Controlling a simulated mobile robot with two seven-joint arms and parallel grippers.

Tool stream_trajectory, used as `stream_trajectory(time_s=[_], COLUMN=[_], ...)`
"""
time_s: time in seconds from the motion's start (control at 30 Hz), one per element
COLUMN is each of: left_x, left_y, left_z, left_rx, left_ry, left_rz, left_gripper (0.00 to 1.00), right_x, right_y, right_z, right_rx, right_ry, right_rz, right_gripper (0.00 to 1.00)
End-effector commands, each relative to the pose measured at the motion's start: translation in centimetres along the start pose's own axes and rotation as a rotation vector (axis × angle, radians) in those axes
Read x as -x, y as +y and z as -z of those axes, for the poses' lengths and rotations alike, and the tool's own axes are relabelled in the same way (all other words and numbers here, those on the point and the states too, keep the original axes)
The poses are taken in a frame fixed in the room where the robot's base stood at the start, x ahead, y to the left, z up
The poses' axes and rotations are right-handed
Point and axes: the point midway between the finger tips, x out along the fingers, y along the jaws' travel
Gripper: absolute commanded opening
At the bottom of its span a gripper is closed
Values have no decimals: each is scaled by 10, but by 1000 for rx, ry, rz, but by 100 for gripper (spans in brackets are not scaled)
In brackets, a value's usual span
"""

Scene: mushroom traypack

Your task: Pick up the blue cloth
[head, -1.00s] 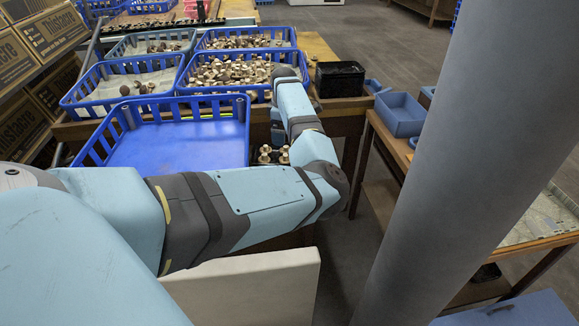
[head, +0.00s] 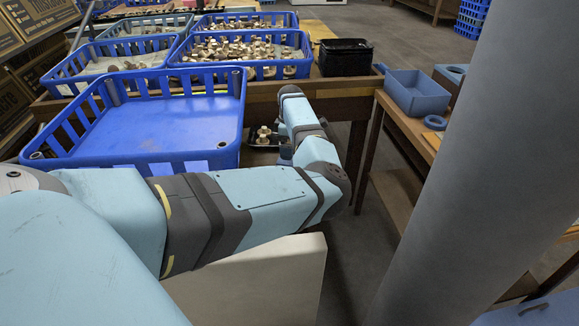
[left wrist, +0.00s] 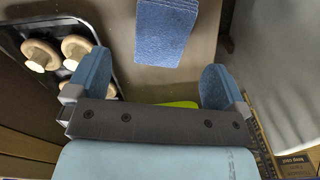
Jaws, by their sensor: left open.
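The blue cloth (left wrist: 165,32) shows in the left wrist view as a folded strip at the top middle. It lies ahead of the gap between my left gripper's fingers, not between them. My left gripper (left wrist: 150,78) is open and empty, with one blue finger on each side. In the head view my left arm reaches forward from the left, and its gripper (head: 285,152) is mostly hidden by the arm. I cannot make out the cloth in the head view. My right gripper is not in view.
A black tray (left wrist: 103,72) with several mushrooms lies left of the gripper in the wrist view. An empty blue crate (head: 145,138) stands left of my arm, with mushroom crates (head: 240,72) behind. A blue box (head: 413,94) stands on the right-hand table.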

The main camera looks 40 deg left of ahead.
Motion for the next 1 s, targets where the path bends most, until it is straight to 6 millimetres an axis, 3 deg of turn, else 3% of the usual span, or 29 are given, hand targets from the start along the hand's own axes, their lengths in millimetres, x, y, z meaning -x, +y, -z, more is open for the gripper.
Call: stream_trajectory(time_s=[0.27, 0.43, 0.77, 1.0], left_x=[-30, -52, -58, -58], left_y=[-4, -5, -5, -5], left_z=[1, 2, 2, 2], left_rx=[1, 0, 0, 0], left_ry=[0, 0, 1, 0], left_rz=[1, 0, -1, -1], left_gripper=[99, 99, 99, 46], right_x=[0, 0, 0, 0], right_y=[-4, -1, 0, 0], right_z=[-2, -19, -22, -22], right_rx=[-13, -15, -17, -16], right_ry=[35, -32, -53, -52], right_rz=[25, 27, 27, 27], right_gripper=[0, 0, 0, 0])
